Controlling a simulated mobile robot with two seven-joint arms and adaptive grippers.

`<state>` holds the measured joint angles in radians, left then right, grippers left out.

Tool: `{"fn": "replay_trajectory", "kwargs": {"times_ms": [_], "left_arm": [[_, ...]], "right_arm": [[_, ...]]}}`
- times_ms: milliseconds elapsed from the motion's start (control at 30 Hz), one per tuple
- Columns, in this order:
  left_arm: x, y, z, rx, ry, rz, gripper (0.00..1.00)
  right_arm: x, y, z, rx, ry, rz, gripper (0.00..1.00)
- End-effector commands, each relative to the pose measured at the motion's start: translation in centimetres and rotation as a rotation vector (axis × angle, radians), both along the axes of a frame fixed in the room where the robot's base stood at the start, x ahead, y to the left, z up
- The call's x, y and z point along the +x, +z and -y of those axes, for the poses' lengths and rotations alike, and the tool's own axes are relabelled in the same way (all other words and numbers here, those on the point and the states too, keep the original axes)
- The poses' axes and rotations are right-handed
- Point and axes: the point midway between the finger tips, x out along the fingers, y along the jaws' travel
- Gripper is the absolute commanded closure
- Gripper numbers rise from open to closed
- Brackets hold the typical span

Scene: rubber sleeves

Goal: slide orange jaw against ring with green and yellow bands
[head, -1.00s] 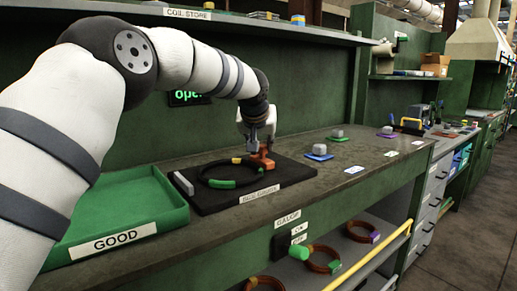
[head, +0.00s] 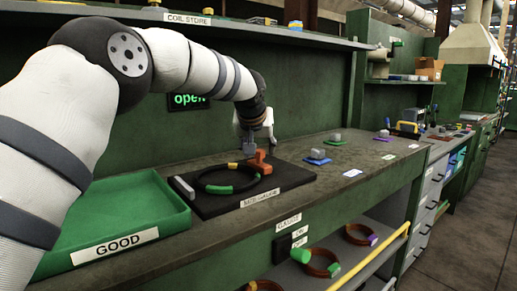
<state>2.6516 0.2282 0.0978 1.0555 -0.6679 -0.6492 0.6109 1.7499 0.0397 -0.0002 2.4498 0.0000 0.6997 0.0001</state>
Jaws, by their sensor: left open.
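The ring with green and yellow bands (head: 219,189) lies flat on a black gauge board (head: 207,209). Its green band faces the front and its yellow band is at the back. The orange jaw (head: 262,163) stands on the board at the ring's right side; I cannot tell whether they touch. A grey fixed bar (head: 183,187) sits at the ring's left. My left gripper (head: 251,148) is open, pointing down just above and behind the orange jaw. My right gripper is not in view.
A green tray labelled GOOD (head: 110,247) stands left of the board. A blue pad with a grey block (head: 317,157) lies to the right. More banded rings (head: 321,262) are on the lower shelf. A display reading open (head: 188,101) is on the back wall.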

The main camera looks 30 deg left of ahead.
Motion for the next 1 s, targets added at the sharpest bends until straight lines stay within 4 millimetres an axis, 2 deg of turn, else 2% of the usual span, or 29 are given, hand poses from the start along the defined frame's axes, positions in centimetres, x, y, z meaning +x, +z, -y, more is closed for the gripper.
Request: {"fn": "replay_trajectory", "kwargs": {"times_ms": [267, 533, 1000], "left_arm": [[-5.3, 6.1, 2.1, 0.003, 0.0, 0.007, 0.54], [-7.0, 7.5, 2.9, -0.003, -0.001, -0.003, 0.54], [-7.2, 7.9, 2.9, 0.001, 0.001, 0.003, 0.54]], "right_arm": [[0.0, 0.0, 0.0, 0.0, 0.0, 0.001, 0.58], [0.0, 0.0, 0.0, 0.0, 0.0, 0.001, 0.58], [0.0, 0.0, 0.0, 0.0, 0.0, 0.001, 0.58]]}}
